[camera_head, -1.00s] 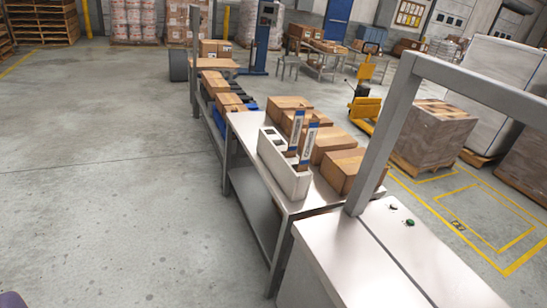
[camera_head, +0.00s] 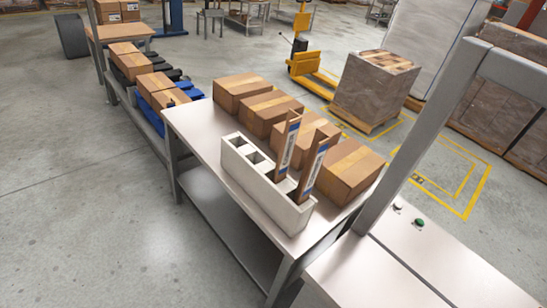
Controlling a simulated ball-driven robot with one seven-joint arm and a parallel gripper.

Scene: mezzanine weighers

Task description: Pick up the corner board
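Two tall, narrow brown boards with white and blue labels stand upright, leaning a little, in a pale slotted holder (camera_head: 262,188) on the metal table. One is the nearer corner board (camera_head: 313,168), and the other is the farther corner board (camera_head: 287,147), just left of it. Their lower ends are hidden inside the holder. The holder's two slots at its left end look empty. I cannot tell from the picture which of the two boards the task means. My gripper is not in view.
Several cardboard boxes (camera_head: 348,168) line the table (camera_head: 196,122) behind the holder. A grey post (camera_head: 415,150) and a bench with a green button (camera_head: 419,222) stand at right. A yellow pallet truck (camera_head: 308,65) and wrapped pallet (camera_head: 372,88) are behind. The floor at left is clear.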

